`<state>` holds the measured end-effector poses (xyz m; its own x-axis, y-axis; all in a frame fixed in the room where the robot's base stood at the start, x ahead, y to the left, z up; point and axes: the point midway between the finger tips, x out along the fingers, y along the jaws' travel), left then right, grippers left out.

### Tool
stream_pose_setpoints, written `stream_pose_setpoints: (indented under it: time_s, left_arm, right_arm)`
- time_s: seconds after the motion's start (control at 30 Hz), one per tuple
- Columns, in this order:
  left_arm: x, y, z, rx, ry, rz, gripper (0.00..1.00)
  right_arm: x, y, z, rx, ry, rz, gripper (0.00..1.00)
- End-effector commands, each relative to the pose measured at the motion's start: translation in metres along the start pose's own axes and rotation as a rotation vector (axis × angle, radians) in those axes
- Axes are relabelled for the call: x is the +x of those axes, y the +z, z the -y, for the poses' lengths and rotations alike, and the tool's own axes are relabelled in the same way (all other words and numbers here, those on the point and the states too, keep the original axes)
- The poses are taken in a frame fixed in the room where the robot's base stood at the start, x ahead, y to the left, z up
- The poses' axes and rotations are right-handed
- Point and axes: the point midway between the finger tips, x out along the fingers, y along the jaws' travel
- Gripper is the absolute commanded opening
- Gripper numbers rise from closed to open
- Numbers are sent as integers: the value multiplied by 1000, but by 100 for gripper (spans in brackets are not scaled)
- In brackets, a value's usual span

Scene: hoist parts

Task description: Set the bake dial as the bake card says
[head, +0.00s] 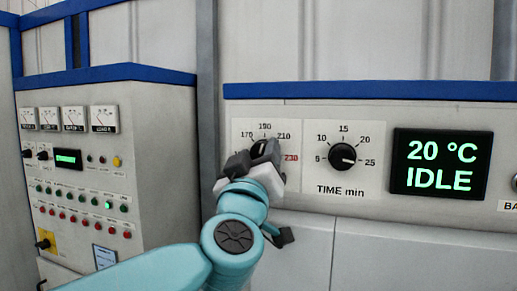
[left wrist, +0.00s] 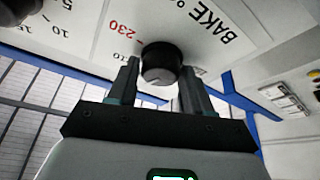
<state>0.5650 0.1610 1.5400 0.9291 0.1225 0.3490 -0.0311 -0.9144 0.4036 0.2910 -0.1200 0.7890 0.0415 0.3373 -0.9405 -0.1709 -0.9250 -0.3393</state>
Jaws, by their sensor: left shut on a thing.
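The black bake dial (left wrist: 160,62) sits on a white scale plate (left wrist: 190,20) marked BAKE, with a red 230. In the head view the bake dial (head: 264,148) is mostly hidden behind my left gripper (head: 258,160); the numbers 170, 190, 210 and a red 230 show around it. In the left wrist view the two fingers of my left gripper (left wrist: 160,88) stand on either side of the dial, shut on it. I cannot tell clearly where its pointer stands. I cannot make out a readable bake card. My right gripper is not in view.
Right of the bake dial is the TIME dial (head: 343,157), its mark toward 25. A display (head: 441,164) reads 20 °C IDLE.

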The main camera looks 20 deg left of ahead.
Motion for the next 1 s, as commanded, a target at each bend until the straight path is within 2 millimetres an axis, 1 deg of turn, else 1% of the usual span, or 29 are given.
stream_pose_setpoints:
  time_s: [0.03,0.1,0.4,0.6,1.0]
  left_arm:
    - [1,-3,-2,-33,-12,-2,19]
    - [1,-3,-2,-81,-32,-2,19]
    - [0,-2,-1,-228,-94,-2,19]
    - [0,-2,0,-273,-113,-4,19]
    - [0,-2,0,-285,-119,-4,19]
  right_arm:
    - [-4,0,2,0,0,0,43]
    - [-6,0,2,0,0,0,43]
    - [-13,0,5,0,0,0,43]
    - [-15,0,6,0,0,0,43]
    - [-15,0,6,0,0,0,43]
